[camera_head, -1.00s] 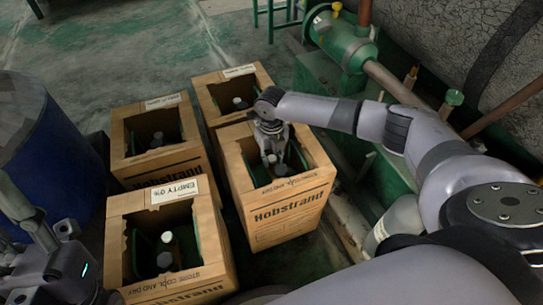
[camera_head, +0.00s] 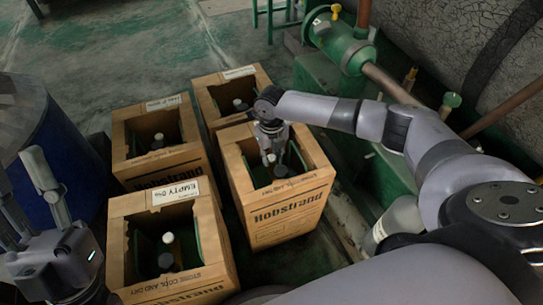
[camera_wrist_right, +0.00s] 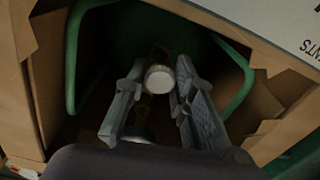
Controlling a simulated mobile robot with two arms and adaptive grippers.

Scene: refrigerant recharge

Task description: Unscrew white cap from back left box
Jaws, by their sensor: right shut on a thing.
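Several open cardboard boxes stand grouped on the floor. The back left box (camera_head: 131,174) has dark fittings inside. My right gripper (camera_head: 270,155) reaches down into the right-hand "Hobstrand" box (camera_head: 258,225), not the back left one. In the right wrist view its fingers (camera_wrist_right: 156,98) stand on both sides of a round white cap (camera_wrist_right: 158,80) on a brownish neck and are shut on it. A dark-capped fitting (camera_head: 281,171) sits beside it in that box. My left gripper (camera_head: 38,195) is at the left edge, fingers raised and apart, empty.
A front left box (camera_head: 127,281) bears an "EMPTY 0%" label and holds a white-capped neck (camera_head: 168,237). Another box (camera_head: 206,103) stands at the back. A blue drum (camera_head: 50,150) is at left; green pipework (camera_head: 345,45) is at right.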

